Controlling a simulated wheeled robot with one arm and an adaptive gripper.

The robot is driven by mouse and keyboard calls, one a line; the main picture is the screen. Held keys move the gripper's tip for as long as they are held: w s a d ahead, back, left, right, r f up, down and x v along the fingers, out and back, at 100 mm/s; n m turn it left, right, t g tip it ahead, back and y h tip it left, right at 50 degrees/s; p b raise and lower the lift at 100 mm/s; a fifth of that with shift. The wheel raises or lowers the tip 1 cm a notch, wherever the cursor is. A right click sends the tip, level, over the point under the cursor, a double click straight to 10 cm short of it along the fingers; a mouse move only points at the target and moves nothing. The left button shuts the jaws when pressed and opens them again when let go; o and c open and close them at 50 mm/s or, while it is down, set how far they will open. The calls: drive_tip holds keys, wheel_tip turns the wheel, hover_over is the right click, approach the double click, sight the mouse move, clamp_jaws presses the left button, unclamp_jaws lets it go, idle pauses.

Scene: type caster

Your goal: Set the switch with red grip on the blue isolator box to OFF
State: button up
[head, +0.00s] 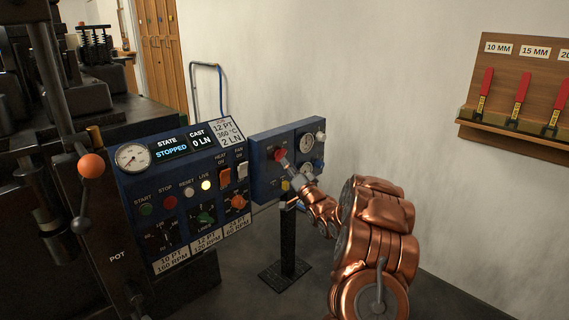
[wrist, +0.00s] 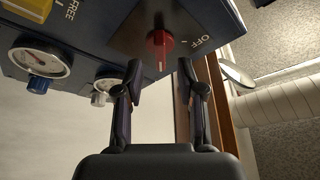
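The blue isolator box (head: 262,158) stands on a black post to the right of the main panel in the head view. Its red grip (head: 280,155) is on the front face. In the wrist view the box (wrist: 110,22) fills the top, and the red grip (wrist: 158,42) sits on a dark plate with OFF printed to its right. The grip's slim end points down the picture, not at the OFF mark. My gripper (wrist: 160,70) is open, with one fingertip on each side just below the grip. A gap shows between them; I see no contact.
The main control panel (head: 185,185) reads STOPPED, with buttons and dials close by on the left. A wooden rack (head: 522,95) with red-handled tools hangs on the right wall. The floor is open around the post.

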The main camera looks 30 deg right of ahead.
sight(281, 155)
drive_tip(key=shift+b+x, duration=0.4)
drive_tip(key=shift+x, duration=1.55)
clamp_jaws()
